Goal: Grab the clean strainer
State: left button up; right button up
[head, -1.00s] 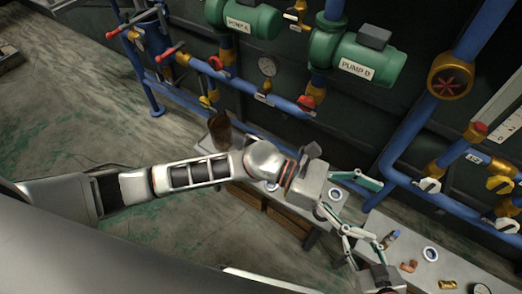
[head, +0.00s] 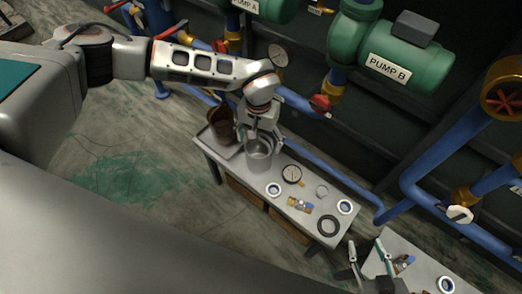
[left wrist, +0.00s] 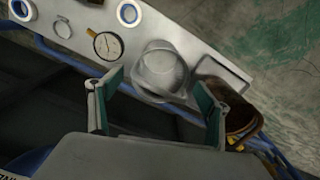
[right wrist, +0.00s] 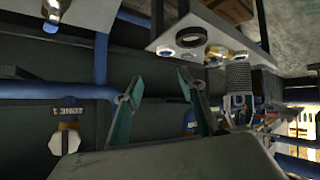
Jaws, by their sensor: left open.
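The clean strainer is a bright grey metal basket (head: 259,161) on the left half of the workbench, beside a brown, dirty-looking basket (head: 221,128). In the left wrist view the clean strainer (left wrist: 159,67) lies just beyond and between my fingertips. My left gripper (head: 262,133) is open and empty, just above the strainer; contact cannot be told.
The workbench (head: 318,190) also carries a gauge (head: 291,174), a black ring (head: 328,226), pale rings and a brass fitting (head: 300,205). The brown basket stands on a tray. Blue pipes and pump B (head: 405,55) are behind. A second table (head: 420,262) holds small parts.

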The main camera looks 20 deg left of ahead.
aim_at(259, 151)
pick_arm(q)
jog(key=f+b, duration=0.1)
jog(key=f, duration=0.5)
jog(key=shift+s+a+f+b, duration=0.1)
jog(key=shift+s+f+b, duration=0.1)
jog(key=shift+b, duration=0.15)
jog(key=shift+f, duration=0.2)
jog(key=shift+w+r, duration=0.2)
jog(key=c, duration=1.3)
jog(key=shift+s, duration=0.1)
pick_arm(e)
jog(key=shift+s+a+f, duration=0.1)
jog(key=shift+s+a, duration=0.1)
jog(key=shift+a, duration=0.2)
